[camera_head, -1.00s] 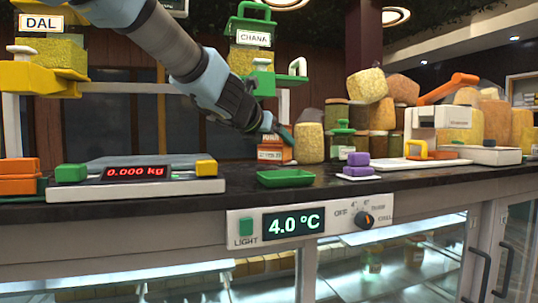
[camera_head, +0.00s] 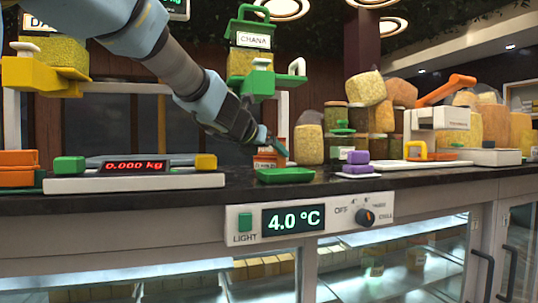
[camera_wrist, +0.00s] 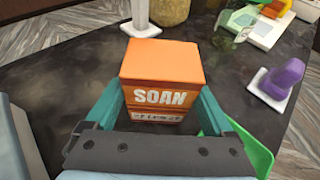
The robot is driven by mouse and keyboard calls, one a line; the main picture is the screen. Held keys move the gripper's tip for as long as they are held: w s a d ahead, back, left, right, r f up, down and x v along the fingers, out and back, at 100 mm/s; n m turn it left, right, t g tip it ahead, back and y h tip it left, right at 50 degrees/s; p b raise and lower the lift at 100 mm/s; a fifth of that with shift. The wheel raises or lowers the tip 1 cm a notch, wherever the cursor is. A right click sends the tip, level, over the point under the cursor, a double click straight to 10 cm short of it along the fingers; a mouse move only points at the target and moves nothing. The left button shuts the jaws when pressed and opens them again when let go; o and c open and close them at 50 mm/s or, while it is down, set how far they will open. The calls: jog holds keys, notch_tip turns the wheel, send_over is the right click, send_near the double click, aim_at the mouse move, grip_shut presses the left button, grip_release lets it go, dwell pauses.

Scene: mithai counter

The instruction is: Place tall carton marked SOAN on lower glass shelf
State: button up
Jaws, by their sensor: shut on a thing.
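The orange carton marked SOAN (camera_wrist: 162,92) fills the middle of the wrist view, its printed face toward the camera. My gripper (camera_wrist: 160,112) is shut on it, with one teal finger along each side. In the head view the carton (camera_head: 264,162) is small and partly covered by my gripper (camera_head: 272,147), just behind the green tray on the counter. I cannot tell whether its base touches the countertop. The glass-fronted case (camera_head: 307,270) is below the counter. Its shelves show only partly through the glass, and I cannot make out the lower one clearly.
The green tray (camera_head: 285,175) sits by the counter's front edge. A scale reading 0.000 kg (camera_head: 135,167) stands to its left. Purple blocks on a white base (camera_head: 357,164), jars and a white machine (camera_head: 437,135) stand to the right. Case door handles (camera_head: 482,275) are at lower right.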

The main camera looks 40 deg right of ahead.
jog(key=shift+f, duration=0.2)
jog(key=o, duration=1.4)
jog(key=shift+c, duration=0.2)
jog(key=shift+r, duration=0.15)
